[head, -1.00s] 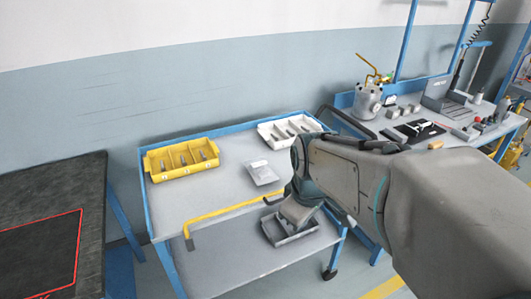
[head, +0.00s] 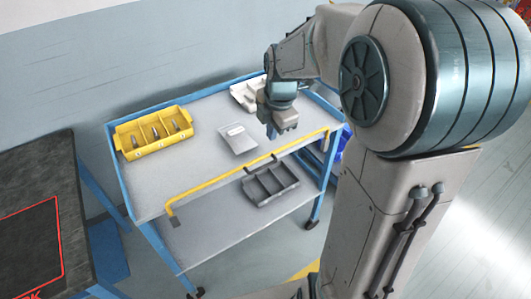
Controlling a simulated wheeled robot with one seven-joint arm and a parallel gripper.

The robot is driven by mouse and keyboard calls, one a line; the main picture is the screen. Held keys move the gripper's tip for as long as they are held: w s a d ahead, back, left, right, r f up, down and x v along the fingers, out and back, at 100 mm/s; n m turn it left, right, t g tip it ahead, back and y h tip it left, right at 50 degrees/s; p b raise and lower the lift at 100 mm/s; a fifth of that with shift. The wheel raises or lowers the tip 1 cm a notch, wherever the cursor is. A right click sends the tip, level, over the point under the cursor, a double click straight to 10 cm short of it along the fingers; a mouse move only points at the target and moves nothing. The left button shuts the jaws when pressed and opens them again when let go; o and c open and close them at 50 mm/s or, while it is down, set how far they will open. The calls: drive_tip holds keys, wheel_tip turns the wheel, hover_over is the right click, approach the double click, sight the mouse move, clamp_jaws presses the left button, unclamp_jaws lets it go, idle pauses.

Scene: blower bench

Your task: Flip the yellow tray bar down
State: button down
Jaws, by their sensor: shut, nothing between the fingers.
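The yellow tray bar (head: 215,184) runs along the front edge of the blue-framed cart (head: 146,212). Its left end bends down to a bracket on the front edge, and its right end reaches the cart's right front corner. A dark section shows near its middle. My gripper (head: 282,133) points down over the right part of the cart's top, just behind the bar in the picture. Its fingers look closed and empty. I cannot tell whether they touch the bar.
A yellow bin (head: 117,137) and a grey packet (head: 238,138) lie on the cart's top, with a white bin (head: 236,95) behind my gripper. A dark divided tray (head: 247,187) sits on the lower shelf. A dark bench (head: 30,180) stands at left.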

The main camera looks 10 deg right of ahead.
drive_tip(key=shift+a+f, duration=0.1)
idle(0.3)
drive_tip(key=w+f, duration=0.1)
drive_tip(key=f, duration=0.8)
drive_tip(key=w+f+p, duration=0.1)
drive_tip(key=f, duration=0.3)
drive_tip(key=shift+w+a+f, duration=0.25)
drive_tip(key=shift+w+a, duration=0.05)
drive_tip(key=shift+a, duration=0.1)
drive_tip(key=shift+f, duration=0.1)
wheel_tip(320, 180, down, 5)
drive_tip(key=b, duration=0.4)
drive_tip(key=shift+s+f, duration=0.15)
drive_tip(key=shift+f, duration=0.05)
drive_tip(key=p, duration=0.4)
approach(265, 165)
drive_tip(key=shift+s+d+r, duration=0.2)
drive_tip(key=shift+s+r, duration=0.55)
drive_tip(key=shift+r, duration=0.2)
